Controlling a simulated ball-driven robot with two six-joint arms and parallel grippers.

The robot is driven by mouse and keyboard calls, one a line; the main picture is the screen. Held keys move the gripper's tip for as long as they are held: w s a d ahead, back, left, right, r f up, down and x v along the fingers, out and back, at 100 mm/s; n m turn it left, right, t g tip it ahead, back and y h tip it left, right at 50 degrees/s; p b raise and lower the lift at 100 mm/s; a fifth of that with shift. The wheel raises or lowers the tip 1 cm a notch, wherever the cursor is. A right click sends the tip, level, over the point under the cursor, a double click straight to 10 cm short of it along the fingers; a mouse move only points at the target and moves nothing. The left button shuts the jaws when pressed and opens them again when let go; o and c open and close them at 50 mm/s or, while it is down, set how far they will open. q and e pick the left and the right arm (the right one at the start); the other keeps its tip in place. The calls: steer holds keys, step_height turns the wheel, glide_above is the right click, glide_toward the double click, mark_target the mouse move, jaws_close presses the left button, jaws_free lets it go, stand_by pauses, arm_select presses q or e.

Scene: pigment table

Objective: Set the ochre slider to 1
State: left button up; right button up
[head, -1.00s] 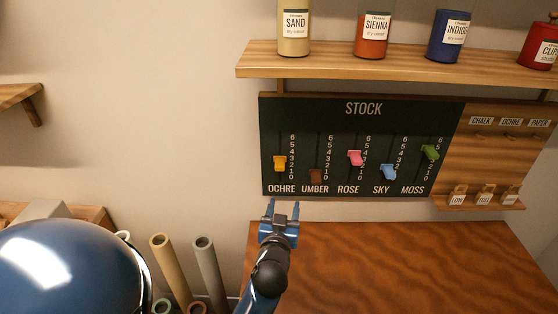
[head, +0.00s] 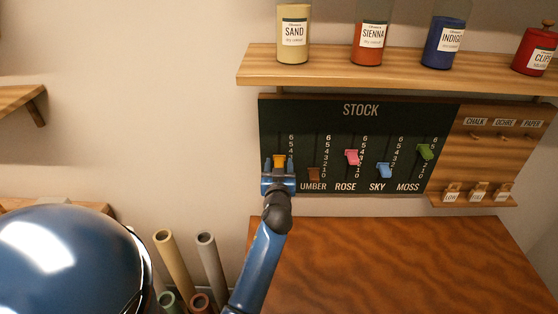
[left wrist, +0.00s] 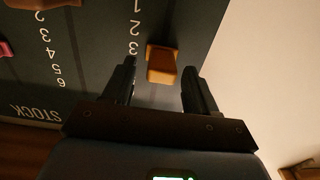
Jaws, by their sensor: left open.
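The ochre slider (head: 279,160) is an orange-yellow knob in the leftmost slot of the dark STOCK board (head: 400,113). In the left wrist view, where the board appears upside down, the slider (left wrist: 161,66) stands close to the number 3. My left gripper (head: 279,165) is open at the board, with one finger on each side of the ochre slider. In the left wrist view, gaps show between the knob and both fingers. My gripper hides the OCHRE label and the low end of its scale in the head view. My right gripper is not in view.
The umber slider (head: 314,174) is the nearest neighbour, right of my gripper. Rose (head: 352,157), sky (head: 384,170) and moss (head: 425,151) sliders stand further right. A shelf (head: 380,69) with jars is above the board. A wooden table (head: 400,260) with a clear top lies below.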

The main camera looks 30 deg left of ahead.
arm_select(q)
steer(key=shift+w+a, duration=0.4)
steer(key=shift+w, duration=0.1)
jaws_close()
